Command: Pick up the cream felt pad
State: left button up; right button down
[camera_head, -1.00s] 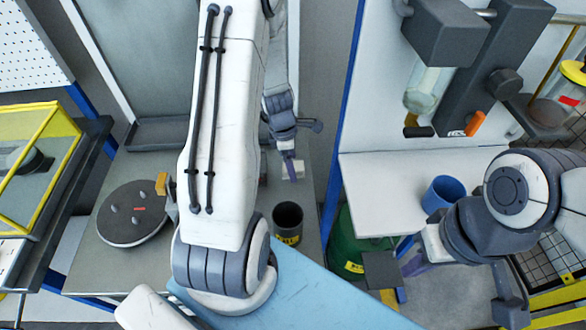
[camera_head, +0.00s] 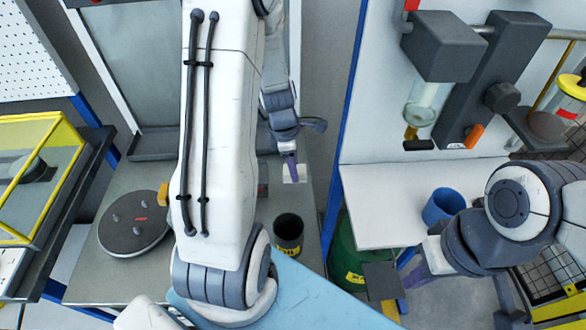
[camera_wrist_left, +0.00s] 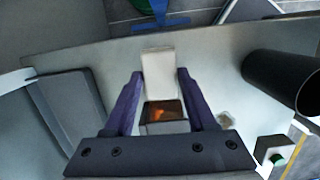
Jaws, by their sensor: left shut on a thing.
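The cream felt pad (camera_head: 298,175) shows as a small pale piece at my left gripper's fingertips in the head view. In the left wrist view the pad (camera_wrist_left: 158,72) stands between the two purple fingers of my left gripper (camera_wrist_left: 158,84). My left gripper (camera_head: 291,168) is shut on the pad, over the far right part of the grey table (camera_head: 85,285). Whether the pad touches the table cannot be told. My right gripper (camera_head: 420,274) is at the lower right, partly hidden by its wrist, and its opening cannot be made out.
A black cup (camera_head: 288,228) stands on the table near my left arm. A dark round disc (camera_head: 133,235) with pegs lies at the left. A blue cup (camera_head: 441,205) stands on the white shelf (camera_head: 375,190). A dark block with an orange patch (camera_wrist_left: 163,113) shows below the pad.

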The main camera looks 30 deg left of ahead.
pick_arm(q)
jog(key=s+d+r+b, duration=0.1)
jog(key=s+d+r, duration=0.5)
jog(key=s, duration=0.2)
jog(key=shift+d, duration=0.15)
jog(key=o, duration=0.8)
jog(key=c, duration=0.6)
jog(key=shift+c, duration=0.2)
